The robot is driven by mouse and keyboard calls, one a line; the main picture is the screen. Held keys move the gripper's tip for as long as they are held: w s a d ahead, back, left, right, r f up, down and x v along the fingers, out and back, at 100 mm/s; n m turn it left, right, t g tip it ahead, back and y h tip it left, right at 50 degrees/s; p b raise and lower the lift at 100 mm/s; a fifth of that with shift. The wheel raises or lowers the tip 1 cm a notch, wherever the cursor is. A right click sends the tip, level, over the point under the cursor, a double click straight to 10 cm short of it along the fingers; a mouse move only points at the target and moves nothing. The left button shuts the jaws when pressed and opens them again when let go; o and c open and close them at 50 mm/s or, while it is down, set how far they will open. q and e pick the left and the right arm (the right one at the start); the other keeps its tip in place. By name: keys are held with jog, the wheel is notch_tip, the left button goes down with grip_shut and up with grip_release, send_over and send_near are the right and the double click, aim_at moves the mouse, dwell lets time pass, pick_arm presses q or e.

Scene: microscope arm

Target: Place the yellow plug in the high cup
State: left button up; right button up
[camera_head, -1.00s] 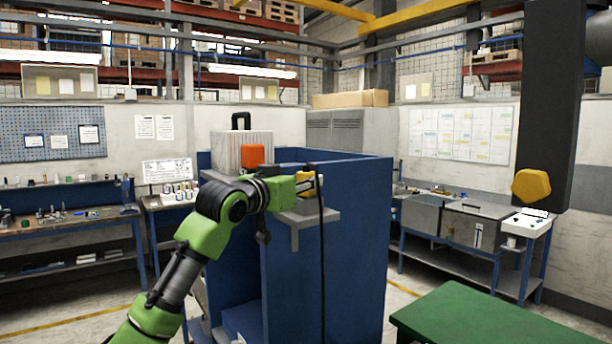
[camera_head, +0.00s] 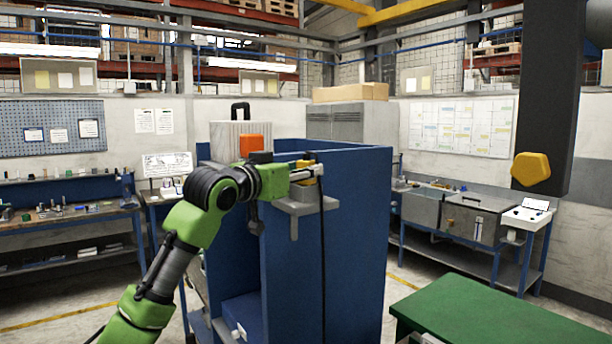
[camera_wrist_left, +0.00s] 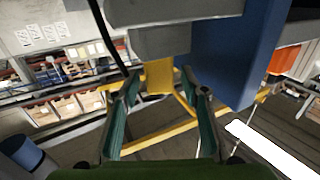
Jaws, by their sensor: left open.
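The yellow plug (camera_wrist_left: 158,77) hangs just beneath a grey bracket in the left wrist view, between the fingertips of my left gripper (camera_wrist_left: 163,90). The fingers are apart, with a gap visible on both sides of the plug. In the head view my left gripper (camera_head: 310,174) is at the grey shelf (camera_head: 318,204) on the blue cabinet and partly covers the small yellow plug (camera_head: 304,164). I cannot make out a high cup in either view. My right gripper is not in view.
The blue cabinet (camera_head: 350,240) stands close behind the gripper, with a black cable (camera_head: 322,250) down its front. An orange block (camera_head: 251,143) is above the arm. A yellow hexagonal part (camera_head: 531,168) is at the right. A green tabletop (camera_head: 490,312) is at lower right.

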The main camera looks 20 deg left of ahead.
pick_arm(q)
jog(key=b+v, duration=0.5)
jog(key=v, duration=0.5)
